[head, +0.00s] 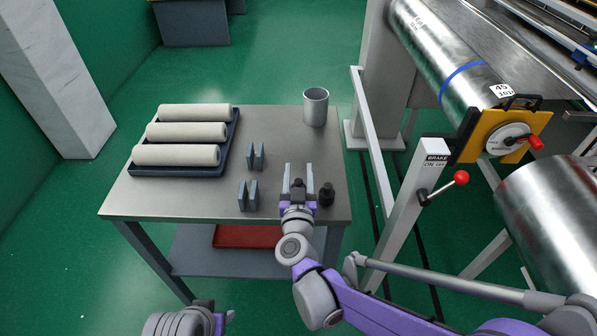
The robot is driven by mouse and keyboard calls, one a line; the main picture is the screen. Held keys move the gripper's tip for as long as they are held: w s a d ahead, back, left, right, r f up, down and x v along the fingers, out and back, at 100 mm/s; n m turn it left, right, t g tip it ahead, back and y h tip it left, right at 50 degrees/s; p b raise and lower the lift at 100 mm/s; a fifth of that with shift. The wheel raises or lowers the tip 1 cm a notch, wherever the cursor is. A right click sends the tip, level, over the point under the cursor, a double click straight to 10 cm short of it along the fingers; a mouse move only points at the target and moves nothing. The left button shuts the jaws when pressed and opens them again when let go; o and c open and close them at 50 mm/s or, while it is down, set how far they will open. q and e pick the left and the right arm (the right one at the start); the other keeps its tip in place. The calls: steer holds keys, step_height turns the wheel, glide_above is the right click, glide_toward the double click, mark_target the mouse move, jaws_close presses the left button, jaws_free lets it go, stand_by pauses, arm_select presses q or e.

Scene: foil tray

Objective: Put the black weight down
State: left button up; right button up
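The black weight (326,195) stands upright on the grey metal table (175,196), near its front right corner. My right gripper (298,172) is over the table just left of the weight, its two grey fingers apart and pointing to the far side. A dark part shows between the bases of the fingers; it looks like part of the gripper, and I see nothing held between the fingertips. My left arm shows only at the bottom edge; its gripper (222,318) is partly visible and its fingers cannot be made out.
Two pairs of grey upright plates (249,195) stand left of my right gripper. A dark blue tray (229,150) holds three pale rolls. A metal cup (315,108) stands at the back right. A machine with a red-knobbed brake lever (461,178) flanks the table's right side.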

steer(key=shift+r, duration=0.15)
steer(key=shift+s, duration=0.3)
steer(key=s, duration=1.1)
steer(key=shift+s+p, duration=0.25)
steer(key=shift+p, duration=0.05)
steer(key=s+d+f+g, duration=0.6)
steer(key=s+d, duration=0.3)
steer(key=s+d+f+g, duration=0.6)
steer(key=s+d+g, duration=0.1)
steer(key=s+d, duration=0.2)
steer(key=shift+d, duration=0.25)
